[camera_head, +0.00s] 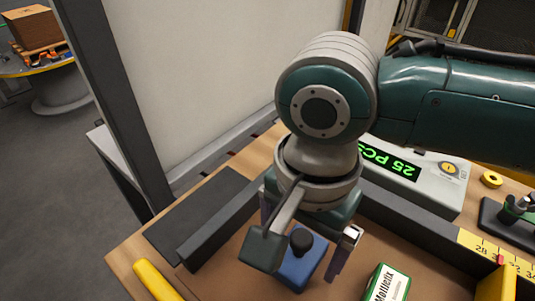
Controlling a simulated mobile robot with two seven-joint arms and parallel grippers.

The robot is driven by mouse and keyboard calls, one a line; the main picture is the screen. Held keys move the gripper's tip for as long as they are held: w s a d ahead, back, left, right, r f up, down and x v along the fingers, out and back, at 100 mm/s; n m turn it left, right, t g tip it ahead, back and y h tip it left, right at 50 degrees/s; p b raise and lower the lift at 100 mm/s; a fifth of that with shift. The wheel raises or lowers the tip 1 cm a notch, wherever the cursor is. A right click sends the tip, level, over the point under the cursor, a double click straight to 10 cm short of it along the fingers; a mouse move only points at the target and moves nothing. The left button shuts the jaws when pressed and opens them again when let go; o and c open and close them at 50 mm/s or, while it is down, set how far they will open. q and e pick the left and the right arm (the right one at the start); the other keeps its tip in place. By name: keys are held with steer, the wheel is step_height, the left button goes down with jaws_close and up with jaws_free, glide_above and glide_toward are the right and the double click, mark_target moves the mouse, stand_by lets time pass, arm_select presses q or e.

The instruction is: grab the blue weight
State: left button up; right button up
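The blue weight (296,272) is a block with a black round knob on top, standing on the brown work surface at the lower middle of the head view. My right gripper (302,240) is above it, pointing down, with its purple fingers spread wide. One finger is at the left behind a dark green bracket, the other just right of the weight with a small gap showing. The bracket hides the weight's left side, so contact there cannot be seen. My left gripper is out of view.
A green and white box (387,284) lies right of the weight, near a yellow ruler (490,250). A yellow handle (156,281) is at left. Dark rails (222,228) edge the brown surface.

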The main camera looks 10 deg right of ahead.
jaws_close()
stand_by(0.6)
steer(key=shift+r, duration=0.1)
